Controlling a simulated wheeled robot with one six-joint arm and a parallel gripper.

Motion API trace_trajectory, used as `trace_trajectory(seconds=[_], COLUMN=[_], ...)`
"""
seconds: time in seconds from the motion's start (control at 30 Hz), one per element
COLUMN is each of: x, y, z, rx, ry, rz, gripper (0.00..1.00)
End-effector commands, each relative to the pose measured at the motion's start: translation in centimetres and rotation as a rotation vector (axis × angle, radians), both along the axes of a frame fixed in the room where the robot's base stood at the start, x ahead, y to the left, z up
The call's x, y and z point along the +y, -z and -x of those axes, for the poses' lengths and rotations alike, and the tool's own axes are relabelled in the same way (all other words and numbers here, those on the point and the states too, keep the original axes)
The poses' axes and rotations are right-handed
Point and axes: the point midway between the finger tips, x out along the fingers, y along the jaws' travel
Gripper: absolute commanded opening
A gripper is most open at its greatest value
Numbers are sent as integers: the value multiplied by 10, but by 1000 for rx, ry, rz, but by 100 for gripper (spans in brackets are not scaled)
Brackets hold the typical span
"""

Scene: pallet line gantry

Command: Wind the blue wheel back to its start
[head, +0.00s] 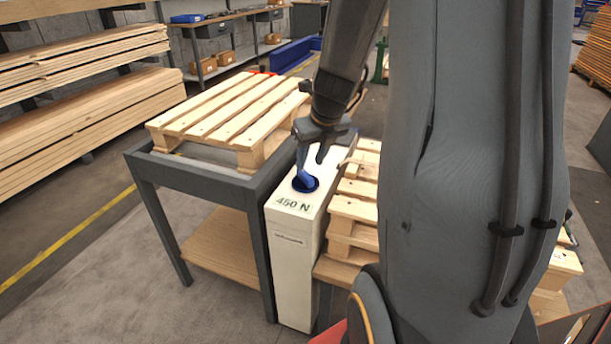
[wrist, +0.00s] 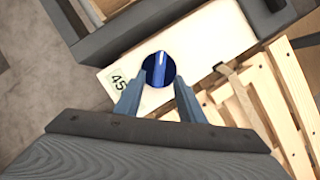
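The blue wheel (head: 305,183) is a round knob with a raised grip on top of a white box (head: 295,246) marked "450 N". In the wrist view the wheel (wrist: 158,69) shows whole, with a white pointer line on its grip aimed toward the top of the picture. My gripper (wrist: 157,92) has its two blue fingers apart, one on each side of the wheel's near edge, with nothing between the tips. In the head view my gripper (head: 310,165) is just above the wheel and partly covers it. Whether the fingers touch the wheel cannot be told.
A wooden pallet (head: 232,109) lies on a dark grey table (head: 196,174) left of the box. More stacked pallets (head: 352,212) stand close on its right. Timber stacks (head: 80,125) fill the far left. Open floor (head: 95,262) lies at the front left.

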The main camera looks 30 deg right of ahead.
Motion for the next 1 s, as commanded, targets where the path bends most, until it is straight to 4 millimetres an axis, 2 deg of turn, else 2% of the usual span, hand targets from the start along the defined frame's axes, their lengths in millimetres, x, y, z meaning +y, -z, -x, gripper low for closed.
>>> trace_trajectory(seconds=[0.1,0.3,0.5,0.73,0.77,0.97,1.0], x=[0,0,0,0,0,0,0], y=[22,47,56,56,56,56,56], z=[-8,-18,-22,-22,-22,-22,-22], rx=[3,3,1,1,1,2,2], ry=[-2,-2,-4,-4,-4,-4,-4], rz=[0,0,1,1,1,1,1], gripper=[36,36,36,36,34,0,0])
